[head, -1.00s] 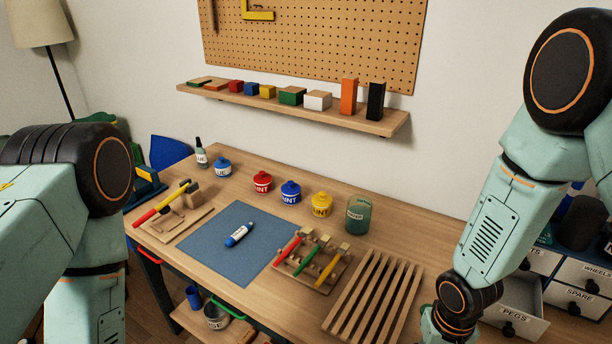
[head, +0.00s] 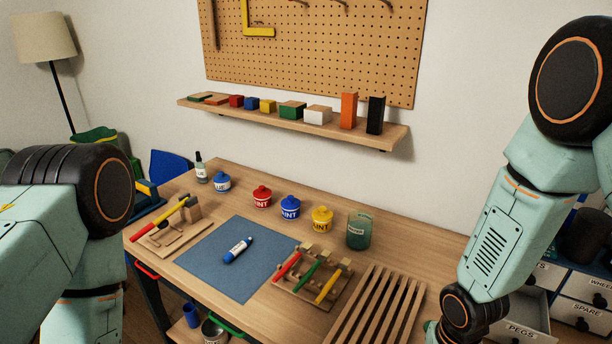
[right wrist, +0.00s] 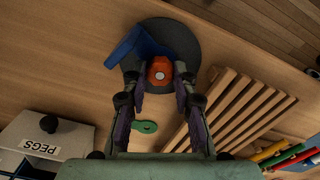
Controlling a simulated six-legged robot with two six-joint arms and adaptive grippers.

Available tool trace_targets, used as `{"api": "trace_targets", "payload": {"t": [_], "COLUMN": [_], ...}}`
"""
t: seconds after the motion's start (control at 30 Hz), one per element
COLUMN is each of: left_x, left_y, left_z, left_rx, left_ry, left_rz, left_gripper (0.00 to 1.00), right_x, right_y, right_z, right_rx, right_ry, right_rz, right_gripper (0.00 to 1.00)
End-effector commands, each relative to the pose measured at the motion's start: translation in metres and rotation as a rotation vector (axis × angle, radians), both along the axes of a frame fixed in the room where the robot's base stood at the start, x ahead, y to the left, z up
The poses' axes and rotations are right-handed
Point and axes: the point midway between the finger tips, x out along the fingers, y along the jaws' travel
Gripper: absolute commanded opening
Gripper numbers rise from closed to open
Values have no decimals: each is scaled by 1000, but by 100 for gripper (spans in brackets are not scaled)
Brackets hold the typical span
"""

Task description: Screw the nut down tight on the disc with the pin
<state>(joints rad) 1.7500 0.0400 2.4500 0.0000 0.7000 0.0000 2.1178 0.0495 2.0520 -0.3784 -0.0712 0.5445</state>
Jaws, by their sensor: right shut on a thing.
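In the right wrist view, a round dark grey disc (right wrist: 188,40) lies flat on the wooden table. An orange nut (right wrist: 160,66) sits on it, with the pale round end of the pin (right wrist: 160,75) showing in its middle. A blue angular piece (right wrist: 132,50) lies over the disc's left part, beside the nut. My right gripper (right wrist: 157,76) has one finger on each side of the nut and is shut on it. How far down the nut sits cannot be told. The disc and nut are out of the head view. My left gripper is out of view.
A slatted wooden rack (right wrist: 232,105) stands close right of the disc. A small green piece (right wrist: 145,127) lies near my fingers. Paint pots (head: 290,208) and a blue mat (head: 215,265) occupy the table.

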Motion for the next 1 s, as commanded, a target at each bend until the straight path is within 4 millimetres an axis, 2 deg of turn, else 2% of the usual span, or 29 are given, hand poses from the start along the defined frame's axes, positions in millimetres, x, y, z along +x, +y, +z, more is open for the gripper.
{"api": "trace_targets", "payload": {"t": [0.67, 1.0], "left_x": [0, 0], "left_y": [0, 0], "left_z": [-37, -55], "left_rx": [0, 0], "left_ry": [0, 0], "left_rz": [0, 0], "left_gripper": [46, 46], "right_x": [0, 0], "right_y": [0, 0], "right_z": [-2, -3], "right_rx": [0, 0], "right_ry": [-1, -1], "right_rz": [-392, -659], "right_gripper": [10, 10]}}
